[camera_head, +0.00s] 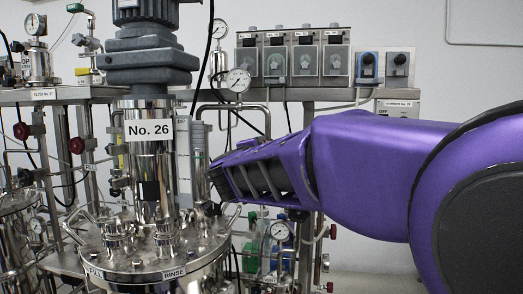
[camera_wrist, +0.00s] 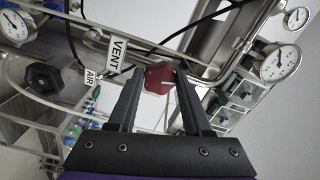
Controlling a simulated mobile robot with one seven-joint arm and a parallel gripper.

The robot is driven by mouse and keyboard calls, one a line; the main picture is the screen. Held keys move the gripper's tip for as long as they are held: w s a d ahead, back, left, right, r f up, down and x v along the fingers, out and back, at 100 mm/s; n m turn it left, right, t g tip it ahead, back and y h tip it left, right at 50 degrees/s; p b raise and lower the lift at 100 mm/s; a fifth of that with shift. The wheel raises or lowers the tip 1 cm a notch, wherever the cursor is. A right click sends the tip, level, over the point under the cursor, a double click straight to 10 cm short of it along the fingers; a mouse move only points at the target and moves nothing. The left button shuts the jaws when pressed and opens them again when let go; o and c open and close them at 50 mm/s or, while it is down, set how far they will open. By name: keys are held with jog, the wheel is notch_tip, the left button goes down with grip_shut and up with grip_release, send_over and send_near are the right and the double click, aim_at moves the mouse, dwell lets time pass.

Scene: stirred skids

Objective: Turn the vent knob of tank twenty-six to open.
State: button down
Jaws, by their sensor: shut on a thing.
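Tank twenty-six (camera_head: 160,262) is a steel vessel with a "No. 26" plate (camera_head: 149,130) on its column in the head view. In the wrist view a red vent knob (camera_wrist: 158,78) sits between my two dark fingers, below and right of a "VENT" label (camera_wrist: 117,52). A pale pointer line on the knob points to the right in that view. My gripper (camera_wrist: 159,73) is shut on the knob.
A black knob (camera_wrist: 43,77) by an "AIR" label (camera_wrist: 90,75) is left in the wrist view. Pressure gauges (camera_wrist: 281,63) and steel pipes crowd the right. In the head view, a row of grey control boxes (camera_head: 306,60) stands on the rack behind my arm.

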jog(key=shift+n, duration=0.7)
jog(key=shift+c, duration=1.6)
grip_release()
